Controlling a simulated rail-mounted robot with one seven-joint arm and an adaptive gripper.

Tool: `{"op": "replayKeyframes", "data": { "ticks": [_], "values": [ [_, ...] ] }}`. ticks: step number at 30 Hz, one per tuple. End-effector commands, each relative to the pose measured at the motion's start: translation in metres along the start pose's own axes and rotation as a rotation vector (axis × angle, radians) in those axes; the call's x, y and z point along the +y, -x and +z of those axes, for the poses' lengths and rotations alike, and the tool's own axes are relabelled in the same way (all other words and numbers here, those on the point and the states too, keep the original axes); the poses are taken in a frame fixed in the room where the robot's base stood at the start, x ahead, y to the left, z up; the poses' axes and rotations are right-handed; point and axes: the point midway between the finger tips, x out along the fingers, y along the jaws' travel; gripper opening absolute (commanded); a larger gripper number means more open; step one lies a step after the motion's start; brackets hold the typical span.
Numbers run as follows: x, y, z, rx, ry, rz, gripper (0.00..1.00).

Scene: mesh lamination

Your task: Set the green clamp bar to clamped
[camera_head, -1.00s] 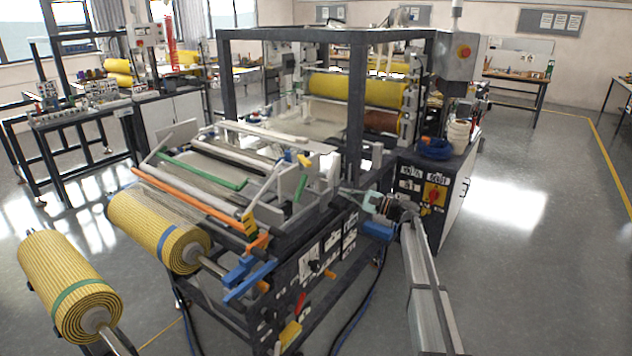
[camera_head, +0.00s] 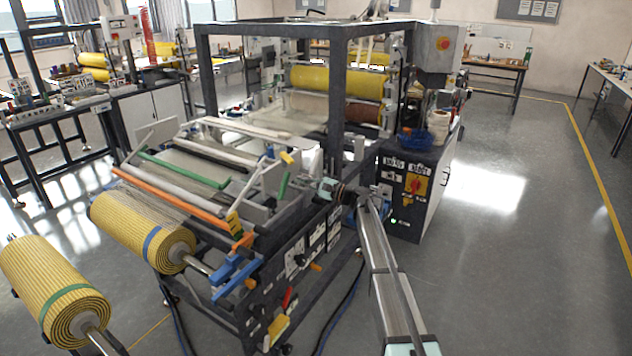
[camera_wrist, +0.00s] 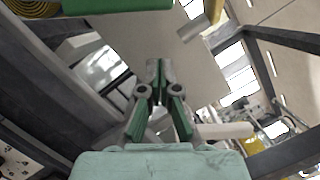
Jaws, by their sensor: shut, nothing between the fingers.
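A long green bar (camera_head: 184,169) lies across the web bed of the laminating machine in the head view. A green piece (camera_wrist: 115,4) crosses the top edge of the wrist view, beyond the fingertips and cut off by the frame. I cannot tell whether it is the lever or the long bar.
An orange bar (camera_head: 168,203) and white rollers run beside the long green bar. A yellow-tipped part (camera_head: 287,158) is just above the lever. A dark upright frame post (camera_head: 334,120) rises behind my gripper. Open floor (camera_head: 490,260) lies to the right.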

Motion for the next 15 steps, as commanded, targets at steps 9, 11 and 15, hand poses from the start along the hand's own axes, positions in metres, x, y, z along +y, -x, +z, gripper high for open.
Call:
{"op": "replayKeyframes", "data": {
  "ticks": [9, 11, 15],
  "values": [
    [-0.001, -0.011, 0.036, 0.0, 0.0, 0.0, 0.0],
    [0.0, -0.012, 0.038, 0.0, 0.0, 0.0, 0.0],
    [0.0, -0.012, 0.039, 0.0, 0.0, 0.0, 0.0]
  ]
}}
